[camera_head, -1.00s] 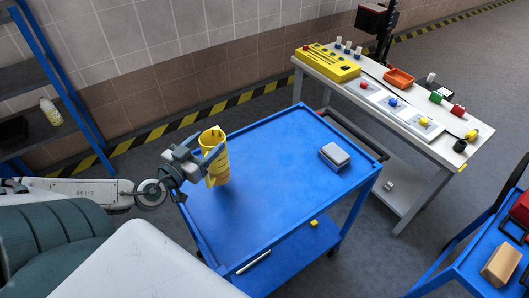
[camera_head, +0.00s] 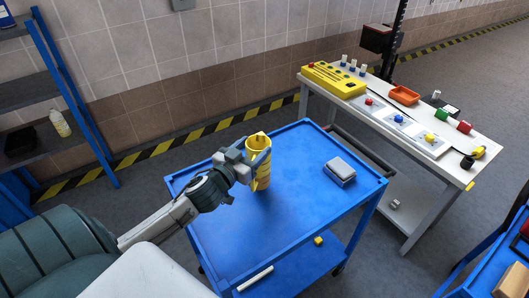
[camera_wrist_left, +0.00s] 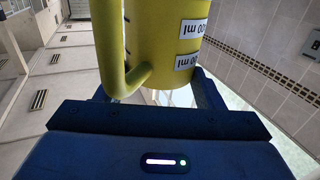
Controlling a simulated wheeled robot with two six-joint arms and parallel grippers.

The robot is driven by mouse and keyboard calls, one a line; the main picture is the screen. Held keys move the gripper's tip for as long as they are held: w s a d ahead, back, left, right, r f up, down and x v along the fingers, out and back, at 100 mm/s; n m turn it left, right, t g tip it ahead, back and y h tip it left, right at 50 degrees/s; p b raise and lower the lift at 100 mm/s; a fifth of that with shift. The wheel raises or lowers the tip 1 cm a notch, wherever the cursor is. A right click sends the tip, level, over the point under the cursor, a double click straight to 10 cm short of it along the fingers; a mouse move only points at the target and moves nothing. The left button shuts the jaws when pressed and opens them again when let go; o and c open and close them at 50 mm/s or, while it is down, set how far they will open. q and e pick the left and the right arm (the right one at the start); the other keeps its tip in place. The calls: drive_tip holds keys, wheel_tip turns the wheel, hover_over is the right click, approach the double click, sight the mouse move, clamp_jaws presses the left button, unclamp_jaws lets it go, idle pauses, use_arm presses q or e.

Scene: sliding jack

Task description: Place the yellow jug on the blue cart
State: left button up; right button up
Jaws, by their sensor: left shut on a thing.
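The yellow jug (camera_head: 262,168) is upright in the head view, over the left part of the blue cart's top (camera_head: 290,217). My left gripper (camera_head: 245,163) is shut on the jug, coming at it from the left. In the left wrist view the jug (camera_wrist_left: 160,40) fills the upper middle, with its handle and white measure labels showing, between the fingers of my left gripper (camera_wrist_left: 155,100). I cannot tell whether the jug's base touches the cart top. My right gripper is not in view.
A grey box (camera_head: 340,170) lies on the cart's right part. A small yellow block (camera_head: 318,241) and a white bar (camera_head: 255,279) are on its lower shelf. A white workbench (camera_head: 440,160) with several parts stands to the right. The cart top's middle is clear.

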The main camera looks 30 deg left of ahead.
use_arm(q)
drive_tip(key=w+d, duration=0.1)
drive_tip(key=w+d+p, duration=0.1)
drive_tip(key=w, duration=0.1)
drive_tip(key=shift+f+p, duration=0.5)
drive_tip(key=shift+f, duration=1.35)
drive_tip(key=o, duration=1.6)
drive_tip(key=shift+o, duration=0.2)
drive_tip(key=shift+s, duration=0.15)
drive_tip(key=s+b, duration=0.6)
drive_tip(key=s, duration=0.5)
drive_tip(key=shift+s, duration=0.4)
